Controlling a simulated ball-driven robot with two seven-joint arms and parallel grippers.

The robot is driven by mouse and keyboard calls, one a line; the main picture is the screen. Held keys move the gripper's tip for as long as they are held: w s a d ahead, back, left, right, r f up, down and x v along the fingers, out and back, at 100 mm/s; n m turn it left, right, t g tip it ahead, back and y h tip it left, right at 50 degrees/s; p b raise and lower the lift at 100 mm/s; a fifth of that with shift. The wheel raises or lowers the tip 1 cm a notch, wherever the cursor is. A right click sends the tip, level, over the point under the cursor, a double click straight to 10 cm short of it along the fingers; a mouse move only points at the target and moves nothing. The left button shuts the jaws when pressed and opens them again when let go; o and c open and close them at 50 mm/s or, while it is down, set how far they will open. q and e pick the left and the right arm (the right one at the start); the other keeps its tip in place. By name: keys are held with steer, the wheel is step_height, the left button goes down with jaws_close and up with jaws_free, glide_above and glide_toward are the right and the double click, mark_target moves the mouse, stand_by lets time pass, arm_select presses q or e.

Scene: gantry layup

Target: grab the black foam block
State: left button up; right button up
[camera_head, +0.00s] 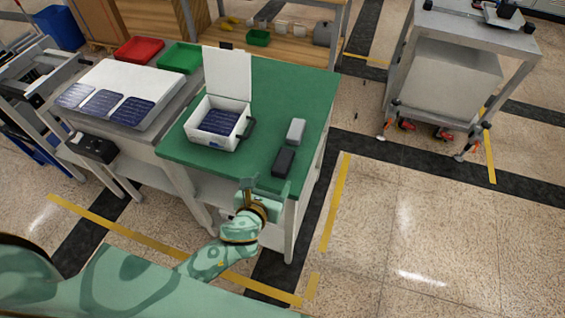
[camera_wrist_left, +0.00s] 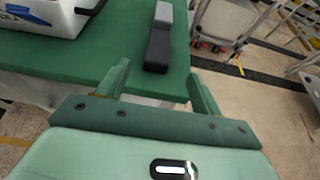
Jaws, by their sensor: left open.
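The black foam block (camera_head: 283,162) lies near the front right corner of the green tabletop (camera_head: 275,100). A light grey block (camera_head: 296,130) lies just behind it. My left gripper (camera_head: 262,189) is at the table's front edge, in front of the black block, open and empty. In the left wrist view, the black block (camera_wrist_left: 157,51) lies beyond the gap between my two fingers (camera_wrist_left: 160,83), with the grey block (camera_wrist_left: 164,14) behind it. The fingers do not touch the black block. My right gripper is not in view.
An open white box (camera_head: 217,135) with dark panels inside stands left of the blocks, its lid upright. A white board with dark panels (camera_head: 120,92) is on the left. Red (camera_head: 139,50) and green (camera_head: 181,57) trays sit behind. Open floor lies to the right.

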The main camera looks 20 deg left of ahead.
mark_target(280, 167)
arm_select(q)
steer(key=x, duration=0.4)
steer(key=shift+a+f+b, duration=0.15)
steer(key=shift+b, duration=0.25)
steer(key=b+x, duration=0.1)
steer(key=x, duration=0.1)
steer(key=b+x, duration=0.1)
steer(key=x, duration=0.1)
steer(key=shift+w+f, duration=0.1)
steer(key=shift+f, duration=0.25)
steer(key=shift+w+f, duration=0.1)
steer(key=shift+w, duration=0.4)
steer(key=shift+s, duration=0.1)
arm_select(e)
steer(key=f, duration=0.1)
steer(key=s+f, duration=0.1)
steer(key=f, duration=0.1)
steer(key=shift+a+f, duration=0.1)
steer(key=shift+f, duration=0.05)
arm_select(q)
steer(key=c, duration=1)
